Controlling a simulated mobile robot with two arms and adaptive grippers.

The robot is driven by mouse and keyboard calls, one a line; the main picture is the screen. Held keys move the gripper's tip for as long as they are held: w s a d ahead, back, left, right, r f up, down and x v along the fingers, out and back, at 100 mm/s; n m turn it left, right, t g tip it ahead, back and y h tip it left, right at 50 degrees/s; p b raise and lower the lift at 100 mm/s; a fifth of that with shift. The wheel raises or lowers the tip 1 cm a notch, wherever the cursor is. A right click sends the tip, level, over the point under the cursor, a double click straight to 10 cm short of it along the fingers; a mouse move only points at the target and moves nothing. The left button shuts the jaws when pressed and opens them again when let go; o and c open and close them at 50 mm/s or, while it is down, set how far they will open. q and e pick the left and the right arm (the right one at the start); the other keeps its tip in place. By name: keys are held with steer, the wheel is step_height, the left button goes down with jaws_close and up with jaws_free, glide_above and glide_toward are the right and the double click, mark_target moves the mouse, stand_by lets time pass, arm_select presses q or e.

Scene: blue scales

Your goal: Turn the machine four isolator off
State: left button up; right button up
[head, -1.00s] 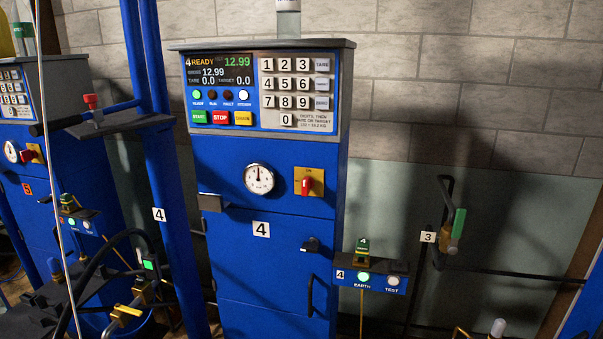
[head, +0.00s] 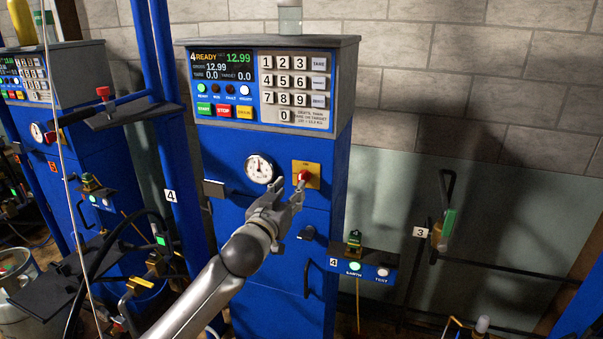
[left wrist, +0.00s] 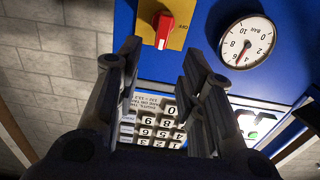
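The machine four isolator is a red rotary handle on a yellow plate (head: 313,171) on the blue front of machine four, right of the round gauge (head: 259,169). In the left wrist view, which is upside down, the red handle (left wrist: 165,30) stands nearly in line with the machine's vertical. My left gripper (head: 289,190) is just in front of and below the isolator, and a fingertip partly covers the handle in the head view. In the left wrist view my left gripper (left wrist: 162,58) is open and empty, with the handle beyond its fingertips. Contact cannot be told. My right gripper is not in view.
Above are the keypad (head: 296,88) and the display (head: 221,65) reading READY. Below right are a black latch (head: 307,233) and the earth and test box (head: 365,262). A blue post (head: 168,120) stands left.

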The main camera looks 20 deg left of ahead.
mark_target(300, 177)
arm_select(q)
steer(key=w+p, duration=0.1)
steer(key=w, duration=0.6)
steer(key=shift+w+d+p, duration=0.1)
steer(key=shift+w+p, duration=0.1)
steer(key=shift+p, duration=0.15)
steer(key=shift+w, duration=1)
steer(key=shift+c, duration=0.4)
steer(key=shift+f, duration=0.1)
jaws_close()
